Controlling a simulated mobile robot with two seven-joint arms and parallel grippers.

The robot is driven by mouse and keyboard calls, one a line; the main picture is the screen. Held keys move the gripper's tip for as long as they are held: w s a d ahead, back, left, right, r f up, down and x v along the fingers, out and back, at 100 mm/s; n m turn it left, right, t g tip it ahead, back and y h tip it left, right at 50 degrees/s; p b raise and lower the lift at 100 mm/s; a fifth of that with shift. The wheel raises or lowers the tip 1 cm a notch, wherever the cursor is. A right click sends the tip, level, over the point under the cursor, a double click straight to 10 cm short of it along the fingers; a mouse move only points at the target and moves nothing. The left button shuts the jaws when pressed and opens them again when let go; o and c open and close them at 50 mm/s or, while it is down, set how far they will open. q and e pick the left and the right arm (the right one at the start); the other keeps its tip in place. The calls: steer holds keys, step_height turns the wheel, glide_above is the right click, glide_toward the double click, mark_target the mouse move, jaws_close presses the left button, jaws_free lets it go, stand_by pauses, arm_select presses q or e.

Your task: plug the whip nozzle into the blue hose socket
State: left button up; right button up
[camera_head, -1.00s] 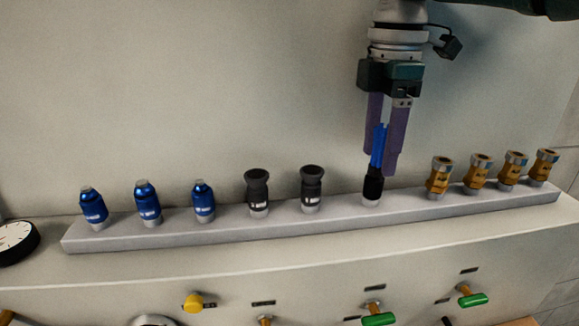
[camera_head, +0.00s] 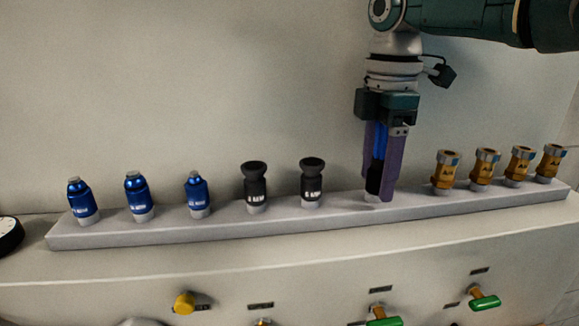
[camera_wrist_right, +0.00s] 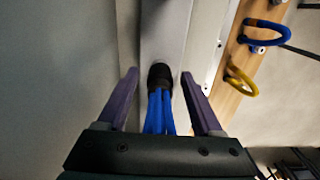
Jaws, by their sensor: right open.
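The whip nozzle, with a black body and blue strands (camera_head: 379,146), stands upright on the light grey rack. It also shows in the right wrist view (camera_wrist_right: 159,105), its black body at the far end of the strands. My right gripper (camera_head: 379,187) has its purple fingers lowered on either side of the nozzle. In the right wrist view the fingers (camera_wrist_right: 159,80) are open, with gaps on both sides of the nozzle. A blue hose loop (camera_wrist_right: 266,27) shows at upper right in that view; I cannot make out its socket. My left gripper is out of view.
On the rack (camera_head: 300,219), several brass nozzles (camera_head: 446,172) stand right of the gripper. Two black nozzles (camera_head: 312,183) and three blue ones (camera_head: 138,197) stand to its left. A yellow hose loop (camera_wrist_right: 240,82) is near the blue one. Green-handled valves (camera_head: 484,301) are below.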

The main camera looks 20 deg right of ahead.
mark_target(380, 157)
stand_by(0.8)
steer(key=shift+c, duration=0.3)
jaws_close()
stand_by(0.8)
steer(key=shift+r, duration=0.15)
steer(key=shift+r+p, duration=1)
steer(key=shift+p, duration=0.25)
steer(key=shift+r+p, duration=1.85)
steer(key=shift+r, duration=0.05)
